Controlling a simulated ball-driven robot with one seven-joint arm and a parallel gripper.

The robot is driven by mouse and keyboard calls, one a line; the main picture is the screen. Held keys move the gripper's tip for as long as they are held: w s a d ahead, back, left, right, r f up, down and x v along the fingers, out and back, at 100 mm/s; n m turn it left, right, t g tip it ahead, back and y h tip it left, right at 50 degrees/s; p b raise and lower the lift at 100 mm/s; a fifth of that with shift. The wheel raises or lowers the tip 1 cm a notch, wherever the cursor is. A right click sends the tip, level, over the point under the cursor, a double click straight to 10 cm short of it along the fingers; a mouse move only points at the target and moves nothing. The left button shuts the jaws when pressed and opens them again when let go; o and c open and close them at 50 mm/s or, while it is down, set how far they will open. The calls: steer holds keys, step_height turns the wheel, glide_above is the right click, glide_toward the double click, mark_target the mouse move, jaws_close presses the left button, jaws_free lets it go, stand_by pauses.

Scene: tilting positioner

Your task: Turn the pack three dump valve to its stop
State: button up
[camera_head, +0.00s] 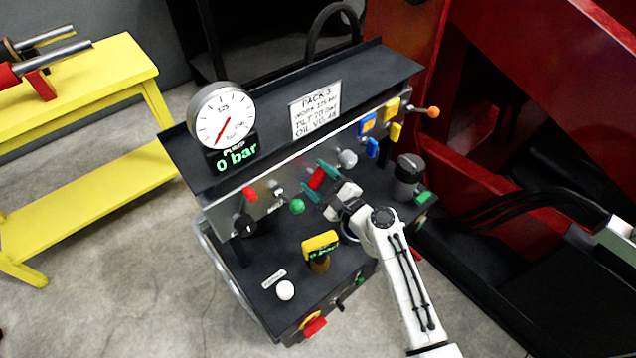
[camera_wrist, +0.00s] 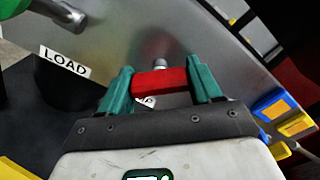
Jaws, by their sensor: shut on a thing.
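The dump valve's red handle (camera_wrist: 160,82) sits on a metal stem on the console's front panel. In the wrist view it lies crosswise between the two green fingers of my gripper (camera_wrist: 160,88), which is shut on it. A label below the handle is mostly hidden by the gripper. In the head view the red handle (camera_head: 316,178) shows between the green fingertips of my gripper (camera_head: 318,183). A sign reading PACK 3 (camera_head: 316,108) stands on top of the console. The pump gauge (camera_head: 221,116) above a display reads 0 bar.
Along the panel are a green knob (camera_head: 297,207), a red lever (camera_head: 250,194), and blue and yellow blocks (camera_head: 369,122). A yellow gauge (camera_head: 320,243) and a dark cylinder (camera_head: 407,176) stand on the lower deck. A yellow bench (camera_head: 90,75) is at left.

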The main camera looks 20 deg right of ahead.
steer(key=n+b, duration=0.3)
steer(key=n, duration=0.2)
steer(key=shift+f+b, duration=0.2)
steer(key=shift+b, duration=0.2)
steer(key=shift+r+n+b, duration=0.1)
steer(key=shift+n+b, duration=0.95)
steer(key=shift+n, duration=0.85)
steer(key=o, duration=1.1)
steer(key=shift+c, duration=0.2)
steer(key=v, duration=1)
steer(key=shift+s+b, duration=0.3)
steer(key=shift+s, duration=0.1)
steer(key=shift+d+r, duration=0.1)
